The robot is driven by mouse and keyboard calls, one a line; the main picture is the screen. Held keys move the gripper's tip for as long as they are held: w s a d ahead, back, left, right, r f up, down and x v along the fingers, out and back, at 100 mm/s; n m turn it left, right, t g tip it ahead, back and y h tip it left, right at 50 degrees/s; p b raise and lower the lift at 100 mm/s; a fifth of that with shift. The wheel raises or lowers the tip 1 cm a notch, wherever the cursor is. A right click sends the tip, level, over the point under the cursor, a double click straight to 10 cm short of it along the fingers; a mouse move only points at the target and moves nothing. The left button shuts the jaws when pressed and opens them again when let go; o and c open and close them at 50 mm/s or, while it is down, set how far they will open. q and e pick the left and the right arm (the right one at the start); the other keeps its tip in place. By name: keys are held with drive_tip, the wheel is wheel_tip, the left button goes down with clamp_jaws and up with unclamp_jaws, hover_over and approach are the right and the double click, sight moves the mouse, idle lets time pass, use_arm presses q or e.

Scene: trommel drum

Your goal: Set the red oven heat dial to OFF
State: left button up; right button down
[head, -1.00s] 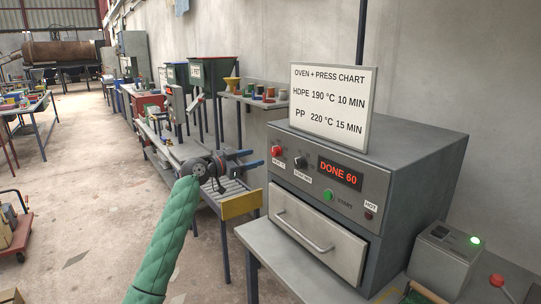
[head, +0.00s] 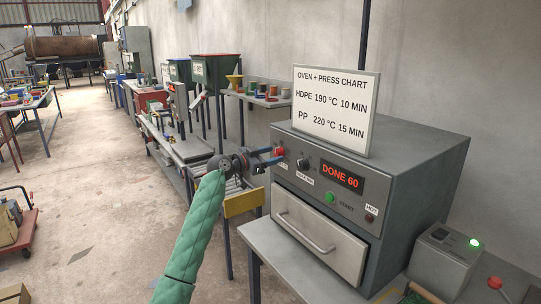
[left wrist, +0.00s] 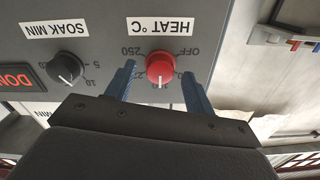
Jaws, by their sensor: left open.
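The red oven heat dial (head: 279,152) is at the upper left of the oven's front panel. In the left wrist view the dial (left wrist: 160,66) sits under the HEAT °C label, with OFF and 250 among its printed marks. My left gripper (head: 274,155) is open, with its blue fingers close to the dial. In the left wrist view the two fingers (left wrist: 160,82) stand on either side of the dial, with a gap on each side. Whether they reach the panel is unclear. My right gripper is not in view.
The black soak dial (head: 302,164) is beside the heat dial. The oven display (head: 342,176) reads DONE 60, with a green start button (head: 330,197) below it. A chart sign (head: 335,108) stands on the oven. Another bench (head: 190,150) is to the left.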

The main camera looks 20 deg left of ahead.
use_arm(q)
drive_tip(key=shift+c, duration=0.4)
drive_tip(key=c, duration=0.9)
